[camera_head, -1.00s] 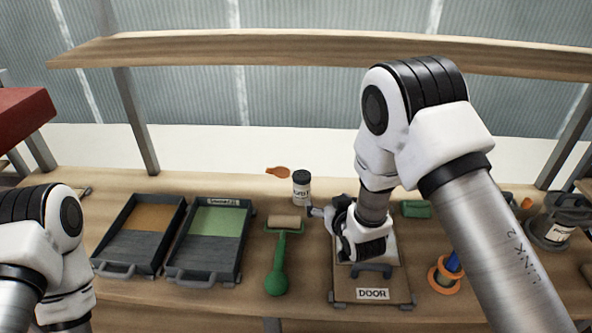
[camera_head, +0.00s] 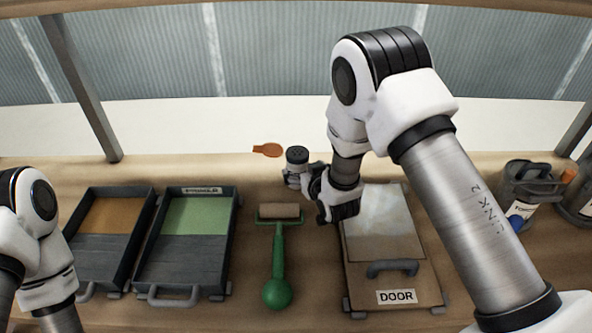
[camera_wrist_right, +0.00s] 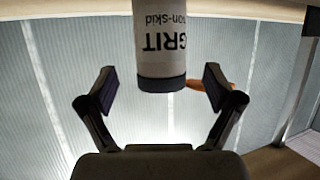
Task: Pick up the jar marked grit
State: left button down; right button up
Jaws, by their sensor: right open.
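The grit jar (camera_head: 297,157) stands on the bench with its black lid up in the head view; my right gripper hides most of its body. In the right wrist view the jar (camera_wrist_right: 160,40) appears upside down, with "GRIT non-skid" on its pale label. My right gripper (camera_wrist_right: 160,88) is open, with one finger on each side of the jar's lid end and a visible gap on both sides. In the head view my right gripper (camera_head: 302,178) points left at the jar. My left arm is at the left edge, and its gripper is out of view.
An orange scraper-like piece (camera_head: 268,150) lies behind the jar. A green-handled roller (camera_head: 278,250) lies in front. Trays with brown (camera_head: 75,262) and green (camera_head: 150,262) paint stand left. A DOOR panel (camera_head: 420,285) lies right, near a dark container (camera_head: 525,185).

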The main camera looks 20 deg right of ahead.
jog(key=p+x, duration=0.1)
jog(key=x, duration=0.3)
jog(key=shift+w+f, duration=0.1)
jog(key=shift+w, duration=0.25)
jog(key=shift+w+f, duration=0.25)
jog(key=shift+a+r, duration=0.1)
jog(key=shift+r, duration=0.05)
jog(key=c, duration=1.2)
jog(key=shift+c, duration=0.2)
